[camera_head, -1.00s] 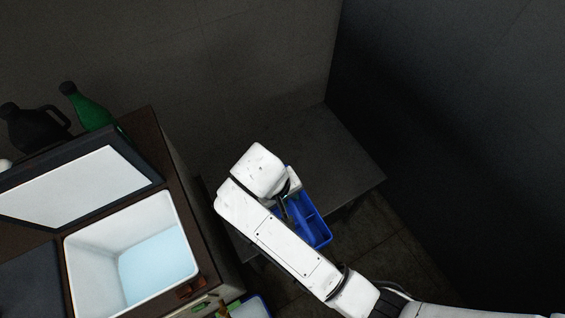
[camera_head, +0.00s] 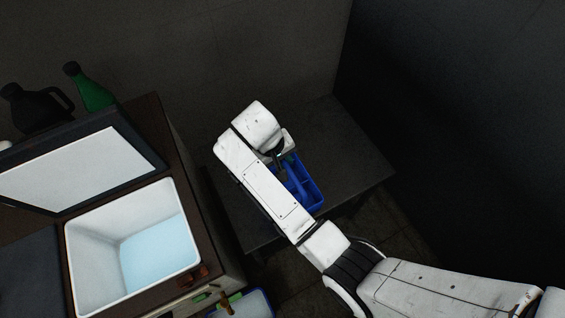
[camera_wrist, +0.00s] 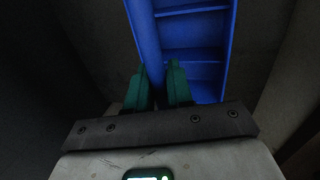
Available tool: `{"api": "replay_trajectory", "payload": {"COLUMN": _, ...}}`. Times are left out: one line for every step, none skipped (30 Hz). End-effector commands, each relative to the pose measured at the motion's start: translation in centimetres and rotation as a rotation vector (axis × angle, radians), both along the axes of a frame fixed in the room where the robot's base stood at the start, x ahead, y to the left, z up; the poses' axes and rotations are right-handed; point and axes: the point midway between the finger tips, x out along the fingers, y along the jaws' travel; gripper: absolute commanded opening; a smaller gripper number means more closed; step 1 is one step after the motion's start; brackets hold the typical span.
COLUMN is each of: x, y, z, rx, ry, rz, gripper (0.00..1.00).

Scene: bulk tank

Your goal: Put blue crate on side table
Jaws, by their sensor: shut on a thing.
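The blue crate (camera_head: 311,190) is an open box with compartments, partly hidden behind my arm in the head view. It is over the dark grey side table (camera_head: 350,165) in the corner; I cannot tell whether its base touches the top. In the wrist view the crate (camera_wrist: 205,50) fills the upper middle, and its dividers show. My gripper (camera_wrist: 160,85) has green fingertips, shut on the crate's near left wall. In the head view my gripper (camera_head: 281,160) is mostly hidden by my wrist.
A brown cabinet (camera_head: 215,245) with an open white tank (camera_head: 190,200) and raised lid (camera_head: 70,170) stands left of the table. A green bottle (camera_head: 92,88) and a dark jug (camera_head: 38,108) stand behind it. A blue-rimmed container (camera_head: 262,300) is below. Walls enclose the table's back and right.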

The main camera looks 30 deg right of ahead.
Motion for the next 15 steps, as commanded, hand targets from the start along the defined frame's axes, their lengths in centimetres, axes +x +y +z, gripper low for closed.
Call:
{"api": "replay_trajectory", "payload": {"x": 0.4, "y": -0.2, "z": -0.5, "rx": -0.001, "ry": 0.001, "rz": -0.001, "gripper": 0.0}}
{"api": "replay_trajectory", "payload": {"x": 0.6, "y": -0.3, "z": -0.7, "rx": -0.001, "ry": 0.001, "rz": -0.001, "gripper": 0.0}}
{"api": "replay_trajectory", "payload": {"x": 0.9, "y": -0.3, "z": -1.0, "rx": 0.0, "ry": -0.001, "rz": -0.001, "gripper": 0.0}}
{"api": "replay_trajectory", "payload": {"x": 1.0, "y": -0.4, "z": -1.1, "rx": -0.001, "ry": 0.0, "rz": -0.001, "gripper": 0.0}}
{"api": "replay_trajectory", "payload": {"x": 1.0, "y": -0.4, "z": -1.3, "rx": -0.001, "ry": 0.0, "rz": -0.001, "gripper": 0.0}}
{"api": "replay_trajectory", "payload": {"x": 1.1, "y": -0.5, "z": -1.4, "rx": -0.001, "ry": 0.0, "rz": -0.001, "gripper": 0.0}}
{"api": "replay_trajectory", "payload": {"x": 1.2, "y": -0.5, "z": -1.5, "rx": -0.001, "ry": 0.0, "rz": -0.001, "gripper": 0.0}}
{"api": "replay_trajectory", "payload": {"x": 1.4, "y": -0.6, "z": -1.7, "rx": 0.0, "ry": 0.0, "rz": -0.001, "gripper": 0.0}}
{"api": "replay_trajectory", "payload": {"x": 1.6, "y": -0.7, "z": -2.0, "rx": 0.0, "ry": 0.0, "rz": -0.001, "gripper": 0.0}}
{"api": "replay_trajectory", "payload": {"x": 1.5, "y": -0.7, "z": -2.4, "rx": -0.001, "ry": 0.003, "rz": -0.001, "gripper": 0.0}}
{"api": "replay_trajectory", "payload": {"x": 1.5, "y": -0.6, "z": -2.8, "rx": -0.001, "ry": 0.003, "rz": 0.0, "gripper": 0.0}}
{"api": "replay_trajectory", "payload": {"x": 1.4, "y": -0.6, "z": -3.4, "rx": -0.001, "ry": 0.003, "rz": 0.0, "gripper": 0.0}}
{"api": "replay_trajectory", "payload": {"x": 1.5, "y": -0.6, "z": -3.8, "rx": -0.001, "ry": 0.002, "rz": 0.0, "gripper": 0.0}}
{"api": "replay_trajectory", "payload": {"x": 1.5, "y": -0.6, "z": -4.1, "rx": -0.001, "ry": 0.003, "rz": -0.001, "gripper": 0.0}}
{"api": "replay_trajectory", "payload": {"x": 1.5, "y": -0.6, "z": -4.5, "rx": 0.0, "ry": 0.0, "rz": 0.0, "gripper": 0.0}}
